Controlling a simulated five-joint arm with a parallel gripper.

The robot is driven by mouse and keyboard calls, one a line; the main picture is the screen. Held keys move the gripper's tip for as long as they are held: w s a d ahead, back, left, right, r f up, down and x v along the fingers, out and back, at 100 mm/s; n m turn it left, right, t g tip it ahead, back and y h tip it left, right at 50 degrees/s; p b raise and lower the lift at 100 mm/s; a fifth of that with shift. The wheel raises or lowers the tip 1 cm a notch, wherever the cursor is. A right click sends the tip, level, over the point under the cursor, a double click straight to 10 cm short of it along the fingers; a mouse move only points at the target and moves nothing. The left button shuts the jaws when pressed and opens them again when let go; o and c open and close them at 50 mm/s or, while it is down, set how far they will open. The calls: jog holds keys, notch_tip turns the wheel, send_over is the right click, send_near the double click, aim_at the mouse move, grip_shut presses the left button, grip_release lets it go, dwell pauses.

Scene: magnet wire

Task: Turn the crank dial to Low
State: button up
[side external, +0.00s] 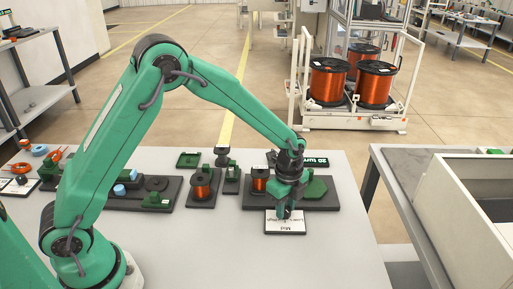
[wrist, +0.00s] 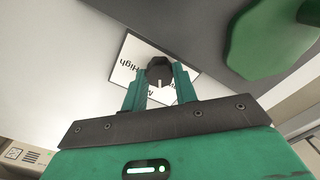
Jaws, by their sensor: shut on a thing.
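The crank dial is a dark round knob (wrist: 160,70) with a pale pointer line, on a white label plate (wrist: 127,62). In the wrist view the plate reads "High" at the left; other lettering is partly covered by my fingers. The pointer faces towards my gripper's body. My gripper (wrist: 160,82) has its two green fingers on either side of the knob, shut on it. In the side view my gripper (side external: 286,212) points down over the plate (side external: 285,226), and the knob is mostly hidden behind it.
A dark base with a copper spool (side external: 260,179) and a green hexagonal block (side external: 315,188) stands just behind the plate. More spool stands (side external: 201,187) are to the left. The table's front right (side external: 335,262) is clear. A grey bin (side external: 470,205) stands beyond the right edge.

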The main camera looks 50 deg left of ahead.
jog(key=o, duration=1)
jog(key=shift+c, duration=0.2)
jog(key=shift+w, duration=0.1)
jog(key=shift+w+m, duration=0.1)
jog(key=shift+m, duration=0.2)
